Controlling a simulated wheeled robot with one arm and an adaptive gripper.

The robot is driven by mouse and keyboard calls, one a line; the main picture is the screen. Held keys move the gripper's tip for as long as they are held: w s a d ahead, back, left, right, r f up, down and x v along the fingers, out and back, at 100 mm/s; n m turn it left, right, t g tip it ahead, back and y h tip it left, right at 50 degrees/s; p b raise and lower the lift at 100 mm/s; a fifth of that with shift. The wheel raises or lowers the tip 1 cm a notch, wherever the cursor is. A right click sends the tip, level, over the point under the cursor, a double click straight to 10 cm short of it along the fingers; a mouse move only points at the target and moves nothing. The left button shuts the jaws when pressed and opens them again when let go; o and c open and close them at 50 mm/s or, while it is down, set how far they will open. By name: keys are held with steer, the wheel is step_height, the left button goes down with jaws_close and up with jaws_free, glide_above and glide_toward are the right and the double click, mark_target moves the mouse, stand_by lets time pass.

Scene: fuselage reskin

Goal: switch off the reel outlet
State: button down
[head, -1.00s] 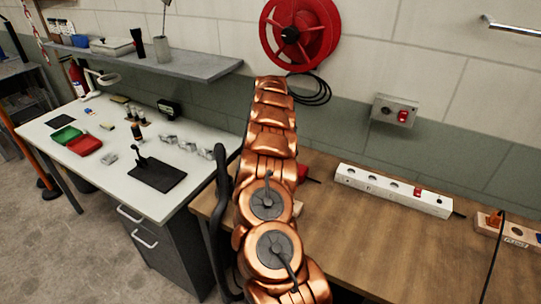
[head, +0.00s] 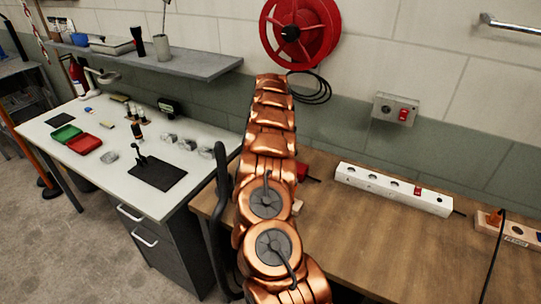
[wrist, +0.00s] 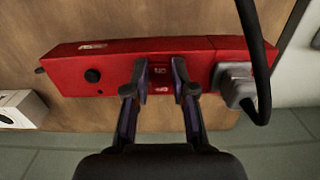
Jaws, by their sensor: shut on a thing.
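A long red outlet strip (wrist: 115,70) lies across the wrist view on a brown wooden surface. It has a black round knob or socket at its left and a grey plug (wrist: 235,84) with a black cable at its right end. My gripper (wrist: 161,70) has its two dark fingers over the middle of the strip, with a small red labelled part between them. The fingers hide where they touch. In the head view my arm covers most of the strip; a red bit (head: 302,171) shows beside it. A red reel (head: 300,33) hangs on the wall above.
A white power strip (head: 392,189) with a red switch lies on the wooden bench (head: 350,245). Another strip (head: 512,228) with an orange plug lies at the right. A grey wall box (head: 395,108) has a red switch.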

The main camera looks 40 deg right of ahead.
steer(key=shift+s+d+y, duration=0.1)
steer(key=shift+d+y, duration=0.2)
steer(key=shift+d, duration=0.1)
steer(key=shift+d+r, duration=0.1)
steer(key=shift+d+r+y, duration=0.15)
steer(key=shift+r+y, duration=0.1)
steer(key=shift+y, duration=0.05)
steer(key=shift+r+g+p, duration=0.1)
steer(key=shift+g+p, duration=0.2)
steer(key=shift+p, duration=0.45)
steer(key=shift+w+y+p, duration=0.2)
steer(key=shift+y+p, duration=0.2)
steer(key=shift+p, duration=0.1)
steer(key=shift+f+p, duration=0.2)
steer(key=shift+p, duration=0.35)
steer(key=shift+s+a+f+y, duration=0.1)
steer(key=shift+a+f+y, duration=0.15)
steer(key=shift+a+y, duration=0.1)
steer(key=c, duration=1)
jaws_free()
steer(key=shift+r, duration=0.1)
steer(key=shift+o, duration=0.2)
